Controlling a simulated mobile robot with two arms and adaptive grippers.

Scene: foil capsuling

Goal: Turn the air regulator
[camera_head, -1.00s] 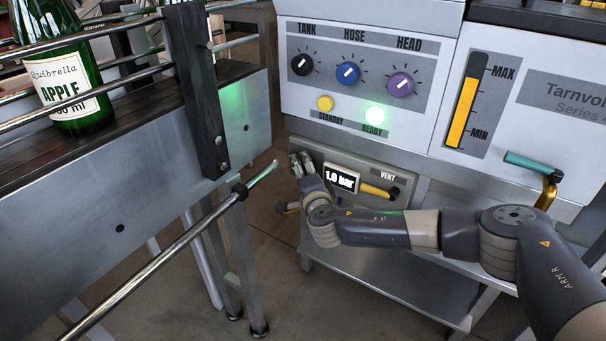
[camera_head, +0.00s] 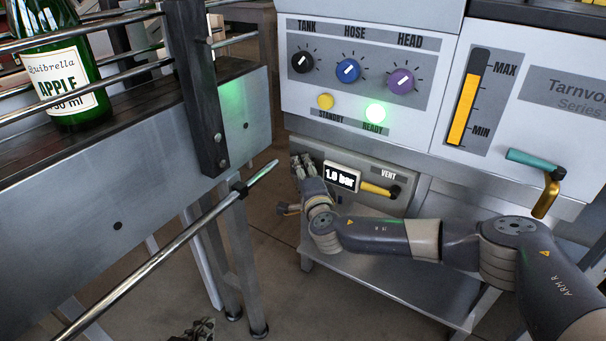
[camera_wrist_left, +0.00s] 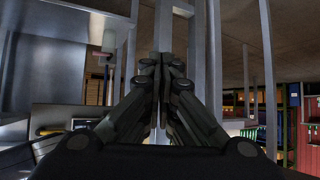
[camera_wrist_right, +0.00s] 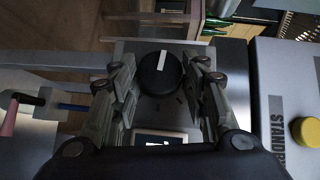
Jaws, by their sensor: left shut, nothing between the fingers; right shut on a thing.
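The air regulator's black knob (camera_wrist_right: 160,74) with a white mark shows in the right wrist view. It sits on a grey panel beside a small display. In the head view the display (camera_head: 341,177) reads 1.0 bar, and the knob is hidden by my right gripper (camera_head: 302,165). My right gripper (camera_wrist_right: 163,82) has one finger on each side of the knob and is shut on it. My left gripper (camera_head: 200,329) just shows at the bottom edge of the head view. In the left wrist view my left gripper (camera_wrist_left: 161,62) is shut and empty.
A yellow vent lever (camera_head: 376,189) is right of the display. Above are the tank, hose and head knobs (camera_head: 347,70) and a lit green ready light (camera_head: 375,113). A conveyor (camera_head: 120,190) with a green bottle (camera_head: 62,70) and rails stands at left, close to my right gripper.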

